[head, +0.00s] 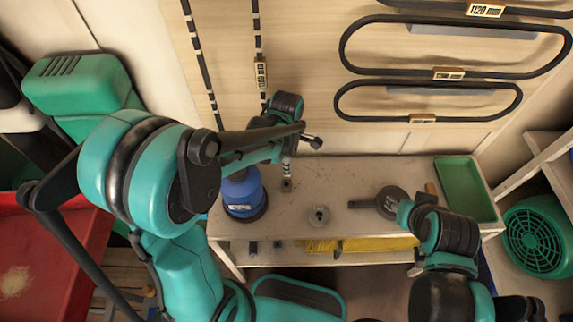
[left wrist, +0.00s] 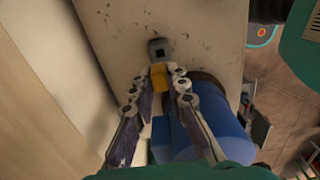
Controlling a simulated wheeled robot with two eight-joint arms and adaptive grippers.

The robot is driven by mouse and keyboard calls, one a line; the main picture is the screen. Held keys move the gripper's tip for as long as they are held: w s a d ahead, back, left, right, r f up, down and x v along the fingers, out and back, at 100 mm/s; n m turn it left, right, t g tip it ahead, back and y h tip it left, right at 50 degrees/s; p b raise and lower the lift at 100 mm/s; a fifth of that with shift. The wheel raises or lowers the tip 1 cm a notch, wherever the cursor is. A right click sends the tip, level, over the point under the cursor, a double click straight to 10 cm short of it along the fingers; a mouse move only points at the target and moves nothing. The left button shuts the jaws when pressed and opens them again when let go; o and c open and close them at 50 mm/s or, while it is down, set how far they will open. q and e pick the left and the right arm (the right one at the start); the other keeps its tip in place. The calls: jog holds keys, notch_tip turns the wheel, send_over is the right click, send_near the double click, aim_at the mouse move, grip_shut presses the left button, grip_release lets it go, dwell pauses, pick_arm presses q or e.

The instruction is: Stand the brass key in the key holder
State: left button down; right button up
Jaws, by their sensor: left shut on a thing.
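The brass key (left wrist: 158,76) shows as a yellow piece between the fingertips of my left gripper (left wrist: 155,82) in the left wrist view. My left gripper (head: 289,167) is shut on it and points down at the bench in the head view. The key holder looks to be the small grey block with a dark opening (left wrist: 160,48), just beyond the key. It also shows as a small dark block (head: 287,186) below the gripper in the head view. I cannot tell whether the key touches it or is in it. My right gripper is hidden by its wrist.
A blue cylinder (head: 241,192) stands close to the left gripper on the bench (head: 330,175). A small grey round part (head: 319,215), a dark disc with a rod (head: 388,203) and a green tray (head: 464,186) lie further right. Belts hang on the back wall.

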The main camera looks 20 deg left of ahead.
pick_arm(q)
jog(key=shift+f+b, duration=1.35)
jog(key=shift+f, duration=0.65)
jog(key=shift+f+b, duration=1.8)
jog(key=shift+f, duration=0.1)
jog(key=c, duration=1.4)
grip_release()
jog(key=shift+r, duration=0.1)
notch_tip(320, 180, up, 12)
jog(key=shift+f, duration=0.1)
